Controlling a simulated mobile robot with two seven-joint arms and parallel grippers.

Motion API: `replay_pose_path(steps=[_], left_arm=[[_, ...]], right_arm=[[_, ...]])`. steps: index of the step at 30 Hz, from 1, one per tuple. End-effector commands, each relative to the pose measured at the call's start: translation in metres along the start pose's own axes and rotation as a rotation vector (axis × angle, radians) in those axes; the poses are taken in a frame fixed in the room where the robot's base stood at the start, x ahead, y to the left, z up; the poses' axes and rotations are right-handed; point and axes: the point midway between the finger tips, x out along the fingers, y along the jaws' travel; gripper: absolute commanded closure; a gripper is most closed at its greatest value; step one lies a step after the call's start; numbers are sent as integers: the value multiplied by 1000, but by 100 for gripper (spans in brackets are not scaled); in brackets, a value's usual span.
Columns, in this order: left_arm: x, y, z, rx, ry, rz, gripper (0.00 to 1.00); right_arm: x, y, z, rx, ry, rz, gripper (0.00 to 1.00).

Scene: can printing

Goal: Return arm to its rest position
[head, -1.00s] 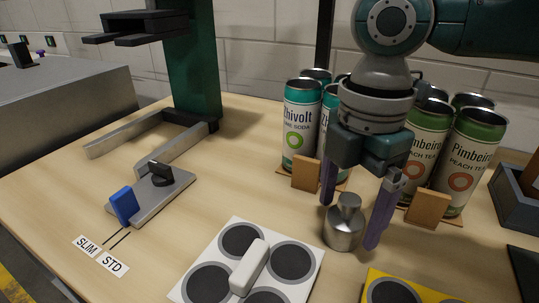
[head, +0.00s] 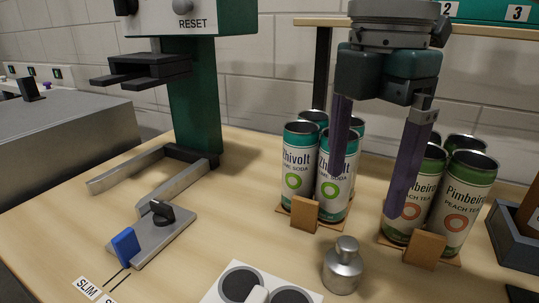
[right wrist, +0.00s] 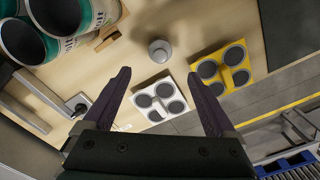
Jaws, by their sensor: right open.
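My right gripper (head: 372,160) hangs from above with its two purple fingers apart and nothing between them. It is in front of the cans and above the small metal weight-like cylinder (head: 343,266), clear of the table. In the right wrist view the open fingers (right wrist: 165,100) frame a white pad with dark round spots (right wrist: 136,98), and the metal cylinder (right wrist: 160,50) stands beyond it. My left gripper is in neither view.
Teal Zhivolt cans (head: 299,170) and green Pimbeira cans (head: 466,205) stand in groups behind the cylinder. A green press (head: 195,100) with a blue-tabbed slider (head: 125,248) is at left. A yellow pad (right wrist: 237,87) lies right. Bare table (head: 225,225) lies between.

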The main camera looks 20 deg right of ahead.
Motion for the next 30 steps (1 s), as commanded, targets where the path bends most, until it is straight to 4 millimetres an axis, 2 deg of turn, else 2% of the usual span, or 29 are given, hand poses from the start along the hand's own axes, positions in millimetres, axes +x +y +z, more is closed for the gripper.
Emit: replay_pose_path(steps=[8, 11, 16, 19, 23, 26, 30], left_arm=[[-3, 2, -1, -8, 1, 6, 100], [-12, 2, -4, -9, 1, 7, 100], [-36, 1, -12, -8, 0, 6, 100], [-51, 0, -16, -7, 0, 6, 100], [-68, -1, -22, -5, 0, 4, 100], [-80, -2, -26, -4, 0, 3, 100], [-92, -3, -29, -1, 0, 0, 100]], right_arm=[[2, -1, -6, -2, 6, 3, 9], [10, -6, -24, 6, 29, 17, 9], [25, -26, -80, 109, 143, 79, 9], [27, -40, -108, 245, 235, 117, 9], [23, -60, -127, 495, 338, 151, 9], [19, -75, -124, 719, 379, 170, 9], [17, -96, -105, 995, 375, 192, 9]])
